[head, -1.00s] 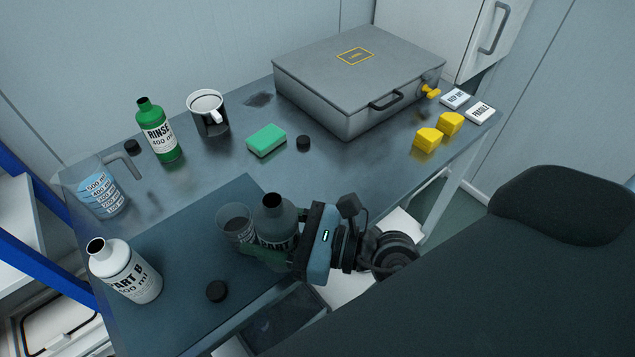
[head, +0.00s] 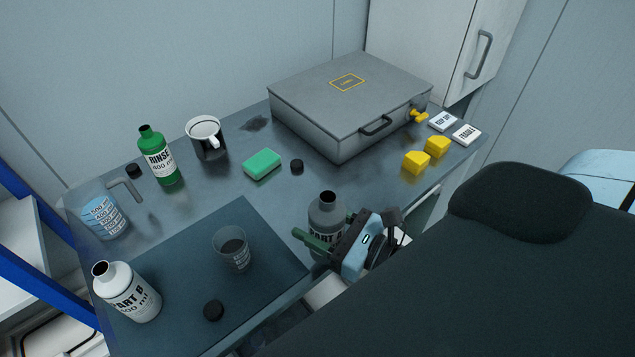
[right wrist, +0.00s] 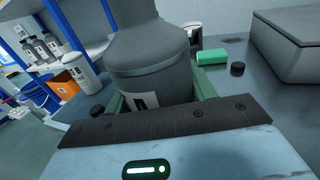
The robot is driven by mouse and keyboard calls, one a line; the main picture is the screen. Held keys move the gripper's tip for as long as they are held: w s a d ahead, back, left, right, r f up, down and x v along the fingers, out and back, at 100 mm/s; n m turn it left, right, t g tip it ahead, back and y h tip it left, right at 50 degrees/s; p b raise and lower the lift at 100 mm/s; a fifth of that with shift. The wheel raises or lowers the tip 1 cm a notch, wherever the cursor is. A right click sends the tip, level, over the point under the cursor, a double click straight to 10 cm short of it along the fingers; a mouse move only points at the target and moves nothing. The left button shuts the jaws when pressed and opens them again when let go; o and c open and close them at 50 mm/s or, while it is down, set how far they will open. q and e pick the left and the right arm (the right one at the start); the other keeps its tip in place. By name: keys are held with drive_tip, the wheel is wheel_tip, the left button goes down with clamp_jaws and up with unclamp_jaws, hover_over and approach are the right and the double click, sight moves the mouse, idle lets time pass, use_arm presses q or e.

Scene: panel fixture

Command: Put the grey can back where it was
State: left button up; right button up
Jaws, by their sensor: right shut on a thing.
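The grey can (head: 326,213), an open-necked bottle with a partly hidden "PART" label, is upright near the table's front edge, just right of the dark mat (head: 185,262). My right gripper (head: 324,238) is shut on it, with green fingers on both sides of its body. In the right wrist view the can (right wrist: 150,62) stands between the fingers and fills the upper middle. Its base is hidden, so I cannot tell whether it touches the table. My left gripper is not in view.
On the mat are a clear cup (head: 232,250), a white PART B bottle (head: 128,292) and a black cap (head: 213,310). Behind are a green sponge (head: 262,164), another black cap (head: 296,167) and a grey case (head: 350,105). Yellow blocks (head: 416,162) sit at right.

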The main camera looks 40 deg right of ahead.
drive_tip(key=shift+w+d+f+b, duration=0.45)
drive_tip(key=shift+w+d+f, duration=0.55)
drive_tip(key=shift+w, duration=0.85)
drive_tip(key=shift+w+d+f+b, duration=0.45)
drive_tip(key=shift+w+d+f, duration=0.15)
drive_tip(key=shift+w+d, duration=1)
drive_tip(key=shift+w+d+f+b, duration=0.45)
drive_tip(key=shift+w+d+f, duration=0.45)
drive_tip(key=shift+w, duration=1.15)
drive_tip(key=shift+d+r, duration=0.1)
drive_tip(key=shift+r, duration=0.1)
drive_tip(key=shift+f, duration=0.2)
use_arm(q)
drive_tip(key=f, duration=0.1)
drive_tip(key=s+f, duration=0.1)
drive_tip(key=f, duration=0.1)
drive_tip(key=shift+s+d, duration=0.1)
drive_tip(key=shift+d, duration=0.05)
use_arm(e)
drive_tip(key=o, duration=1.3)
drive_tip(key=shift+r, duration=0.1)
